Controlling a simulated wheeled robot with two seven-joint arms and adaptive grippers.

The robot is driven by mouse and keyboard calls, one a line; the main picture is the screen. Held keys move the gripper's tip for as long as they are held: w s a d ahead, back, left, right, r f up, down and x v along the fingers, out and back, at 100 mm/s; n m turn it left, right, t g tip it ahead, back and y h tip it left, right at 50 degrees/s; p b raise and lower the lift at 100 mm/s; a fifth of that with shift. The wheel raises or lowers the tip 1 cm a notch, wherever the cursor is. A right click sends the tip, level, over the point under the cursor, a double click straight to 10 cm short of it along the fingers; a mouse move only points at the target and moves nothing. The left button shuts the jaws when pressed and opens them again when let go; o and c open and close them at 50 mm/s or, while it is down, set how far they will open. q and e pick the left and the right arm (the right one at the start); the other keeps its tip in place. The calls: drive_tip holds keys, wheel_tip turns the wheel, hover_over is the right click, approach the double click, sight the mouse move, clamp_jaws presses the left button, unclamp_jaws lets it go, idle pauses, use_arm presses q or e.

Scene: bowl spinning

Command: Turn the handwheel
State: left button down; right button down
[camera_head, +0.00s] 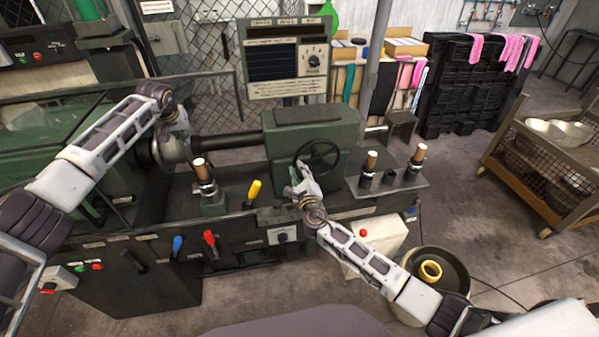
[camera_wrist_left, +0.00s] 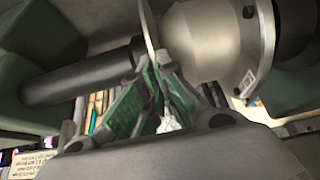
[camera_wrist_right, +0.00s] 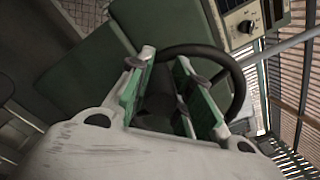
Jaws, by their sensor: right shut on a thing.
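The black handwheel (camera_head: 330,152) is on the front of the green tailstock housing (camera_head: 305,125), and its rim curves behind my fingers in the right wrist view (camera_wrist_right: 234,75). My right gripper (camera_head: 300,172) is at the wheel's lower left side. Its green-padded fingers (camera_wrist_right: 165,65) are shut on a dark part of the handwheel, mostly hidden between them. My left gripper (camera_head: 180,128) is beside the silvery round metal piece (camera_wrist_left: 215,40) on the lathe spindle. Its fingertips (camera_wrist_left: 155,70) are close to the disc edge; whether they hold it is unclear.
A control panel (camera_head: 286,60) stands behind the housing. Wooden-topped tools (camera_head: 369,162) stand on the bench right of the wheel, and a yellow lever (camera_head: 254,190) is left of it. A round bin (camera_head: 440,262) is on the floor at right, near a cart (camera_head: 545,165) with bowls.

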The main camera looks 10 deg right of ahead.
drive_tip(key=shift+s+a+f, duration=0.1)
drive_tip(key=shift+s+f, duration=0.05)
drive_tip(key=shift+f, duration=0.3)
drive_tip(key=shift+s+a+f, duration=0.1)
drive_tip(key=shift+f, duration=0.35)
drive_tip(key=c, duration=1.6)
unclamp_jaws()
drive_tip(key=shift+c, duration=0.2)
drive_tip(key=o, duration=0.4)
drive_tip(key=shift+w+a+f, duration=0.1)
drive_tip(key=shift+w+a, duration=0.05)
drive_tip(key=shift+a, duration=0.05)
drive_tip(key=shift+d, duration=0.4)
